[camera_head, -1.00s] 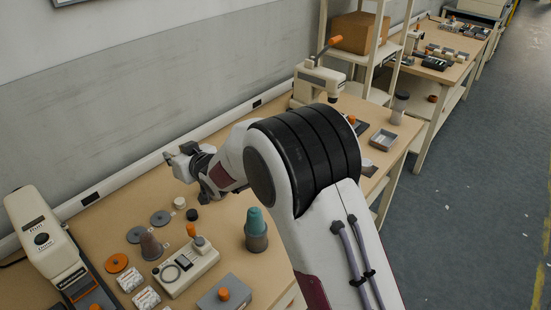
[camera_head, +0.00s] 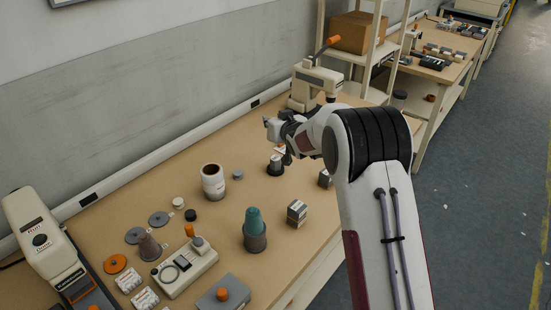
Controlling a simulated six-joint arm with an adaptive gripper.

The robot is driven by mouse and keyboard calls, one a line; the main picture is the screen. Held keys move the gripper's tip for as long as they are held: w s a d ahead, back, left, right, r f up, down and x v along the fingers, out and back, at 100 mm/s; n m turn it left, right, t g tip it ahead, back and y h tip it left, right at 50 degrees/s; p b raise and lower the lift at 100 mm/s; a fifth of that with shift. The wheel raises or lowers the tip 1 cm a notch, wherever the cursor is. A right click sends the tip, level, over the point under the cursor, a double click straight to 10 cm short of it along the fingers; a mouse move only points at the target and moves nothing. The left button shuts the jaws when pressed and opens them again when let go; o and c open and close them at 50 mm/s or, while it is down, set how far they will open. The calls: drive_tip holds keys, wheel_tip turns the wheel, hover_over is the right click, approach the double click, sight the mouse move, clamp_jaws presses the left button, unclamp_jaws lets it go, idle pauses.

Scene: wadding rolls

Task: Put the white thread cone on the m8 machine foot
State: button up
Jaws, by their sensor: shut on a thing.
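My gripper (camera_head: 286,157) is at the back middle of the bench, seen from behind my arm. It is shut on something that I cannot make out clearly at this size. Just below and left of it is a small grey-white piece with a dark base (camera_head: 276,168); I cannot tell whether it is held or stands on the bench. I cannot identify the white thread cone for certain. The m8 machine foot is not clearly identifiable either; a small grey piece (camera_head: 237,175) stands to the left of my gripper.
A white roll with a brown core (camera_head: 213,184) stands left of my gripper. Teal and grey stacked cones (camera_head: 254,230) and a small box (camera_head: 297,212) are nearer. A press with an orange handle (camera_head: 315,80) stands behind. The bench (camera_head: 205,258) has bare room between.

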drive_tip(key=shift+w+d+r, duration=0.3)
drive_tip(key=shift+w+r, duration=0.25)
drive_tip(key=shift+f, duration=0.15)
hover_over(276, 158)
drive_tip(key=shift+a+f, duration=0.1)
drive_tip(key=shift+f, duration=2.9)
drive_tip(key=shift+f, duration=1.85)
drive_tip(key=shift+f, duration=0.2)
drive_tip(key=o, duration=1.2)
drive_tip(key=shift+c, duration=0.2)
